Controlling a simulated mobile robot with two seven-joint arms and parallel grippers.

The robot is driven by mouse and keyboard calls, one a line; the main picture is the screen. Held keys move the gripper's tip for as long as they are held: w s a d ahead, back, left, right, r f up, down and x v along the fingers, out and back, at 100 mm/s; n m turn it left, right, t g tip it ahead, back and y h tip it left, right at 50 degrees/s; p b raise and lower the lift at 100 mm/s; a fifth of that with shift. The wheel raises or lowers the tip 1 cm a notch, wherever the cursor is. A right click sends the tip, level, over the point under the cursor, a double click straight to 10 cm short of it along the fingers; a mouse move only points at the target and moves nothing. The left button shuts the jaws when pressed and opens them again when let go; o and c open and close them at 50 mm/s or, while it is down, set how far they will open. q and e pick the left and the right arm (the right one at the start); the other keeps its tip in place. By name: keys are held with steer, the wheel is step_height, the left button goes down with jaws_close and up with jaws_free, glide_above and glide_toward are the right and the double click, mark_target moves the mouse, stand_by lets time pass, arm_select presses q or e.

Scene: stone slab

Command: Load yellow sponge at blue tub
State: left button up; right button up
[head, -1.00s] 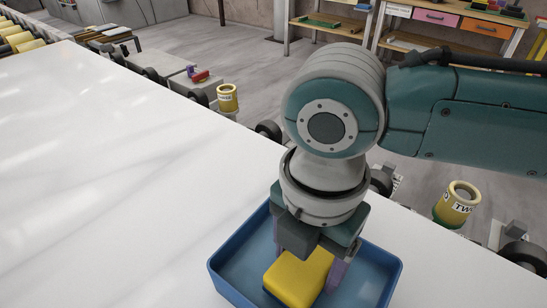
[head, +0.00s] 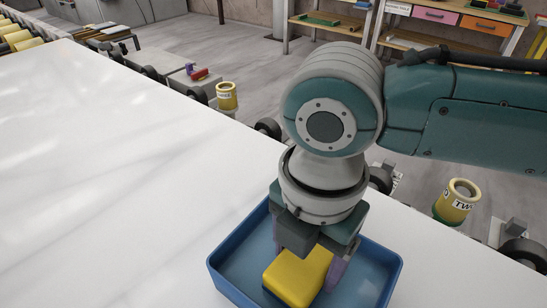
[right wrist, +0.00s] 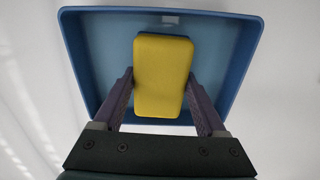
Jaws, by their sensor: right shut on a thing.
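The yellow sponge (head: 297,277) is inside the blue tub (head: 222,272), within its walls, and it also shows in the right wrist view (right wrist: 162,75). My right gripper (head: 312,268) points down into the tub and is shut on the sponge, with its purple fingers at the sponge's two sides. In the right wrist view the tub (right wrist: 243,60) surrounds the sponge and the fingertips (right wrist: 162,90). I cannot tell whether the sponge's underside touches the tub floor. My left gripper is not in view.
The tub stands on a white stone slab (head: 110,170), which is bare to the left. Beyond its far edge are yellow cans (head: 227,97) and (head: 455,203). A shelf with coloured drawers (head: 435,15) stands at the back.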

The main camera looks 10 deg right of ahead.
steer(key=shift+f, duration=0.35)
stand_by(1.0)
steer(key=shift+d+f, duration=0.1)
stand_by(0.5)
step_height(320, 180, up, 4)
steer(key=p, duration=0.4)
steer(key=shift+r+p, duration=0.2)
steer(key=shift+p, duration=0.2)
step_height(320, 180, up, 3)
steer(key=p, duration=0.3)
steer(key=shift+f, duration=0.15)
